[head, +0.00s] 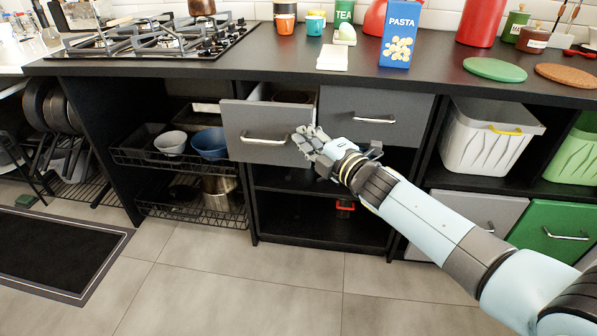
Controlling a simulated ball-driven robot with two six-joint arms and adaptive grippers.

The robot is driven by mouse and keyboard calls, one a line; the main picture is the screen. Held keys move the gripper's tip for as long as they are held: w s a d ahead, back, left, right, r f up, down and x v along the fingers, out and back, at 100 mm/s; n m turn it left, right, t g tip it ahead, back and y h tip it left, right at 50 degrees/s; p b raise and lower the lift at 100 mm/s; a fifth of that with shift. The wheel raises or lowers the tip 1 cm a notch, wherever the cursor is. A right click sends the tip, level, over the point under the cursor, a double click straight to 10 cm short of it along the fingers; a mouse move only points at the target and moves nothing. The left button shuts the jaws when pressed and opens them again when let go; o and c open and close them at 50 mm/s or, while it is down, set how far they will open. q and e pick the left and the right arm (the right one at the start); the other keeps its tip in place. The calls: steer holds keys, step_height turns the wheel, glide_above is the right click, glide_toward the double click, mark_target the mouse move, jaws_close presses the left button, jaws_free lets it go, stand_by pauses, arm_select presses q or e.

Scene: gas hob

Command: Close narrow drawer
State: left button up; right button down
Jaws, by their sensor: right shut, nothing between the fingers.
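The narrow drawer (243,121) has a grey front with a silver bar handle (263,139). It stands pulled out below the counter, left of a second grey drawer (390,105) that looks shut. A dark gap and some contents show above its front. My right gripper (304,137) is shut and empty. It is at the right part of the drawer front, right of the handle. Whether it touches the front I cannot tell. My left gripper is not in view.
The black counter (282,64) above holds a gas hob (160,40), a blue pasta box (401,34) and several cups. Wire baskets (180,165) with bowls are left of the drawer. Open shelves (290,182) lie below it. The tiled floor (210,290) in front is clear.

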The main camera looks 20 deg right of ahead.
steer(key=w+d+b, duration=0.1)
steer(key=w, duration=0.1)
steer(key=w+d, duration=0.2)
steer(key=w, duration=0.1)
steer(key=w+d+b, duration=0.1)
steer(key=w+d, duration=0.1)
steer(key=shift+w+f+b, duration=0.15)
steer(key=shift+w+b, duration=0.15)
steer(key=shift+b, duration=0.05)
steer(key=shift+w+d, duration=0.3)
steer(key=shift+w, duration=0.1)
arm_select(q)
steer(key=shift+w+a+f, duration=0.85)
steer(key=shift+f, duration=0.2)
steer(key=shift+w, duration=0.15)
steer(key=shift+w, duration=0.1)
